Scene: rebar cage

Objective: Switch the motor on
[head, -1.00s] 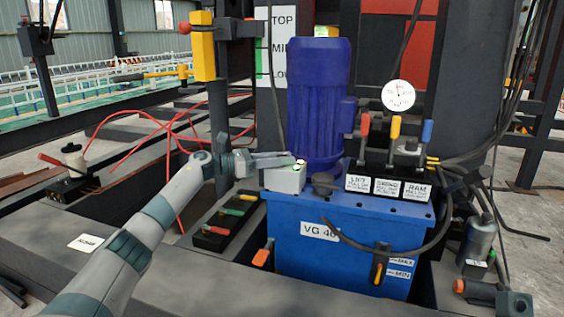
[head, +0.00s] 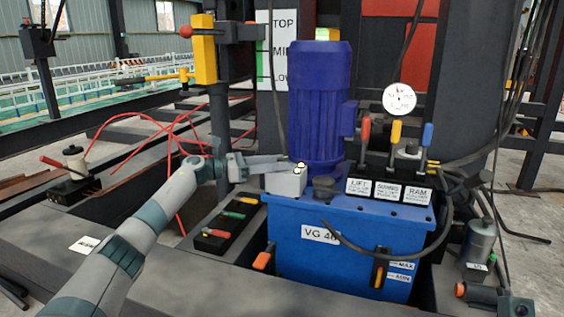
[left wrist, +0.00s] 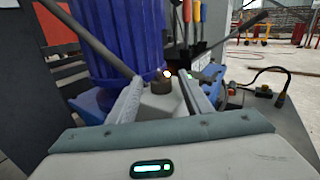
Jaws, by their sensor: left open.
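The blue motor (head: 320,105) stands upright on the blue tank (head: 330,262) labelled VG 46. A small pale switch box (head: 287,183) sits on the tank's left corner, with a small bright light at its top. My left gripper (head: 283,164) is open at the box's top, its fingers pointing right towards the motor. In the left wrist view the box (left wrist: 160,104) shows between the two spread fingers, with a brown knob and two small lights beyond it. Whether a finger touches the box I cannot tell. My right gripper is not in view.
Red, yellow and blue levers (head: 396,137) stand behind label plates on the tank's right side, below a round gauge (head: 399,98). A black block with coloured handles (head: 228,222) lies left of the tank. A black hose (head: 400,252) loops across the tank's front.

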